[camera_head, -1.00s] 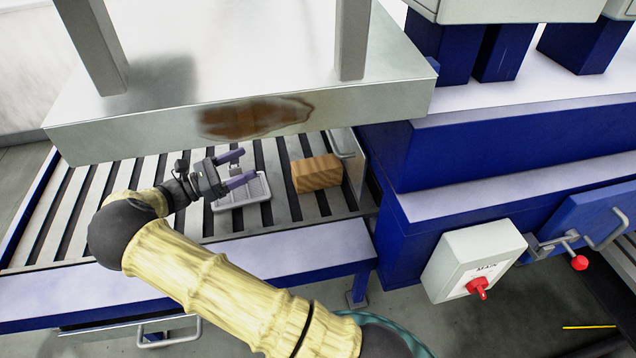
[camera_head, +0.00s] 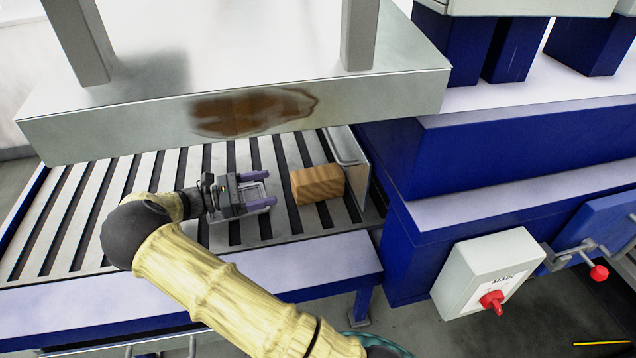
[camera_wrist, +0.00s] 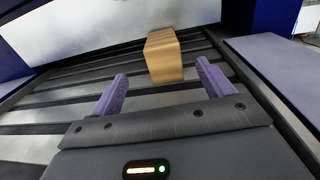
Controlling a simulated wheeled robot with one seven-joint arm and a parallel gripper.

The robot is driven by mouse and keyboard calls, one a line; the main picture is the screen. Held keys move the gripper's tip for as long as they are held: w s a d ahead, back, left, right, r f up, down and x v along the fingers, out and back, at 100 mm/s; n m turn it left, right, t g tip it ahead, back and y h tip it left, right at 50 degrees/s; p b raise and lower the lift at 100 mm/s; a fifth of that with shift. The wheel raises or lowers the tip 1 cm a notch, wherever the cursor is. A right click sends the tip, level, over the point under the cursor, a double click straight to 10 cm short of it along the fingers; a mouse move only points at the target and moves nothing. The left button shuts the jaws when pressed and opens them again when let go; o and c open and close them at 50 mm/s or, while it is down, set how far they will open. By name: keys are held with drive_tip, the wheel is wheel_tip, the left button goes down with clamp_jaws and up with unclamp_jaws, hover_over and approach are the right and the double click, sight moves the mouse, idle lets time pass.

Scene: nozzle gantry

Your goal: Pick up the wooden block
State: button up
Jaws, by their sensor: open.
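The wooden block (camera_head: 318,184) lies on the slatted bed, left of the upright metal plate at the bed's right end. My gripper (camera_head: 272,188) is open and empty, with its two purple fingers pointing right toward the block. A gap remains between the fingertips and the block. In the wrist view the block (camera_wrist: 164,56) is ahead of the fingers, slightly right of the midline between the fingertips (camera_wrist: 160,72). The fingers are spread wider than the block appears.
A large metal hood (camera_head: 240,115) with a rusty stain overhangs the bed's far side. A blue machine body (camera_head: 500,150) and a switch box (camera_head: 487,275) stand at the right.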

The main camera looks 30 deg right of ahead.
sight(312, 174)
drive_tip(key=d, duration=0.2)
drive_tip(key=s+d, duration=0.1)
drive_tip(key=d, duration=0.2)
drive_tip(key=d+p, duration=0.1)
drive_tip(key=d, duration=0.1)
drive_tip(key=shift+s+d, duration=0.15)
drive_tip(key=shift+d, duration=0.2)
drive_tip(key=shift+s+d+r+p, duration=0.1)
drive_tip(key=shift+s+d+p, duration=0.15)
drive_tip(key=shift+d, duration=0.6)
drive_tip(key=shift+s+d+r+p, duration=0.1)
drive_tip(key=shift+s+d+p, duration=0.2)
drive_tip(key=shift+d, duration=0.5)
drive_tip(key=shift+s+d+p, duration=0.2)
drive_tip(key=shift+d+p, duration=0.05)
drive_tip(key=shift+d, duration=0.6)
drive_tip(key=c, duration=1.3)
drive_tip(key=shift+o, duration=0.2)
drive_tip(key=shift+r, duration=0.1)
